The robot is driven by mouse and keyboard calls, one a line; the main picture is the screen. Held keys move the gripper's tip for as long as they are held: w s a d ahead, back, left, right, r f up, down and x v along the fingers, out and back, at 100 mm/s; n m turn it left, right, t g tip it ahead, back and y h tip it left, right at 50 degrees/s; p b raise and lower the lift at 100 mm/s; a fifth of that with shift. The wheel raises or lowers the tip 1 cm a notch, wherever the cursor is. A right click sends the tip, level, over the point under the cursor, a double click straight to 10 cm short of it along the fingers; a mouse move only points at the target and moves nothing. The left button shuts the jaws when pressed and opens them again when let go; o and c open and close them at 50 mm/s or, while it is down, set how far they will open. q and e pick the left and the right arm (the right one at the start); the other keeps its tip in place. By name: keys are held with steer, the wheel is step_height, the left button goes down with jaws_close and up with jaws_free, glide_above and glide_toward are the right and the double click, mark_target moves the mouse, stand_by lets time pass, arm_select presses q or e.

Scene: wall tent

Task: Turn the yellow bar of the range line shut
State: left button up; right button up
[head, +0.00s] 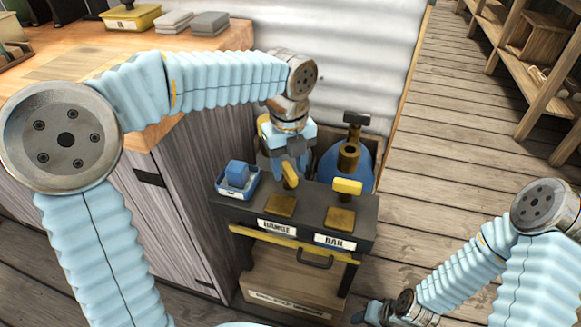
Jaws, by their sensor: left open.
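The yellow range bar (290,175) stands over a brass plate (281,206) on a dark stand (309,211), behind the label "RANGE" (276,228). It is turned more toward the front and back than the second yellow bar (347,187), which lies crosswise to its right. My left gripper (291,172) points down at the range bar with its fingers apart, close around its upper end. Whether they touch the bar is hard to tell. My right gripper (368,313) is low at the bottom edge, away from the stand; its fingers are too small and dark to read.
A blue tray (249,188) with a blue block (237,173) sits at the stand's left end. A blue gas bottle (363,163) stands behind it. A wooden cabinet (180,195) is close on the left. Plank floor (440,170) is clear on the right, before wooden shelves (545,85).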

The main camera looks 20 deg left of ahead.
mark_target(289, 169)
arm_select(q)
steer(key=shift+r, duration=0.1)
step_height(289, 169, up, 3)
steer(key=shift+f+p, duration=0.1)
steer(key=shift+p, duration=0.95)
steer(key=shift+r, duration=0.25)
step_height(289, 169, up, 2)
steer(key=shift+r, duration=0.75)
step_height(289, 169, up, 14)
steer(key=shift+f, duration=0.15)
